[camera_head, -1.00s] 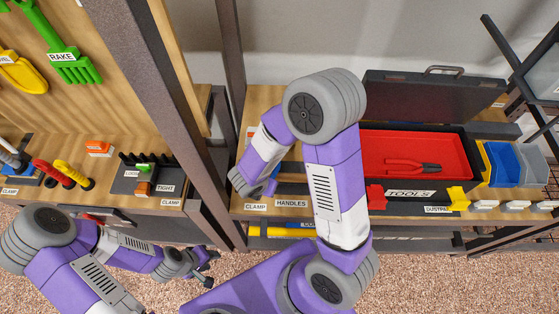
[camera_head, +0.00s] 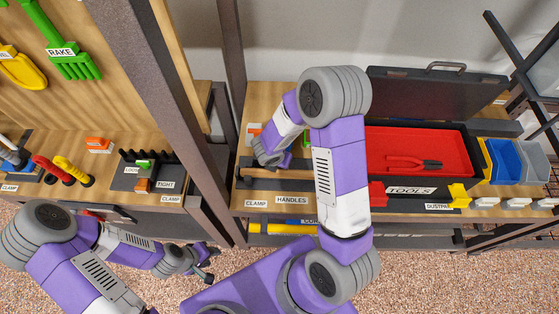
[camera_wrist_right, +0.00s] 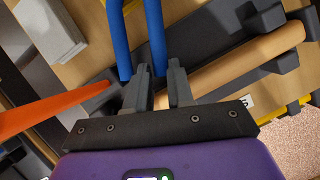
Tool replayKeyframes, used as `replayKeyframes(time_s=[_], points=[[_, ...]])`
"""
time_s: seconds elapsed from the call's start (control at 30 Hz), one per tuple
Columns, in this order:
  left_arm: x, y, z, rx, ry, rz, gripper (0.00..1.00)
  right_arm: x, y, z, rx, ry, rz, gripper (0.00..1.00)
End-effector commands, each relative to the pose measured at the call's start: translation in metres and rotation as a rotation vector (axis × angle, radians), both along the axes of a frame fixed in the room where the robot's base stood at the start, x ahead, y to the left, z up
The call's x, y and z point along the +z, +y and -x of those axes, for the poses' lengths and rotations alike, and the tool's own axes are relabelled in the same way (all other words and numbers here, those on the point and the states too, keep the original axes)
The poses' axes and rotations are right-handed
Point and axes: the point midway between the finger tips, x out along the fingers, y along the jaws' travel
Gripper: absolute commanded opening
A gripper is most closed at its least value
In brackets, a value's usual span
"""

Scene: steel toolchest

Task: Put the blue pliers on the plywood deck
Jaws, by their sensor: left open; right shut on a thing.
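The blue pliers show in the right wrist view as two blue handles (camera_wrist_right: 156,45); their head is out of the picture. My right gripper (camera_wrist_right: 160,75) is shut on one handle, and the other handle stands to its left. Plywood (camera_wrist_right: 90,78) shows beyond and below them. My left gripper (camera_head: 207,264) is open and empty, low over the carpet in front of the left bench.
The wooden handle (camera_wrist_right: 240,63) lies in a dark holder close to the right gripper. An orange thing (camera_wrist_right: 45,112) and a grey block (camera_wrist_right: 50,32) are on its left. An open toolbox with a red tray (camera_head: 450,145) holds red pliers (camera_head: 413,164). A dark post (camera_head: 232,90) stands left.

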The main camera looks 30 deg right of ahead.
Motion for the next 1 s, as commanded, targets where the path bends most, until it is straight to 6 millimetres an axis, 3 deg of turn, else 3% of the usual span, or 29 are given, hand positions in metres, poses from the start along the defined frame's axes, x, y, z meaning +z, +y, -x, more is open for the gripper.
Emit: replayKeyframes(time_s=[0.23, 0.27, 0.33, 0.73, 1.0], points=[[-0.005, 0.0, 0.0, 0.0, 0.0, 0.0, 0.43, -0.004, 0.0, 0.0, 0.0, -0.001, 0.0, 0.0], [-0.005, 0.0, 0.0, 0.0, 0.0, 0.0, 0.43, -0.004, 0.0, 0.0, 0.0, 0.0, 0.0, 0.24], [-0.004, 0.0, 0.0, 0.0, 0.0, 0.0, 0.43, -0.003, 0.0, 0.0, 0.0, 0.0, 0.0, 0.33], [0.003, 0.0, 0.0, 0.0, 0.0, 0.0, 0.43, 0.003, 0.0, 0.0, 0.0, 0.0, 0.0, 0.33], [0.024, 0.0, 0.0, 0.0, 0.0, 0.0, 0.43, 0.056, 0.018, 0.012, 0.001, -0.005, -0.001, 0.33]])
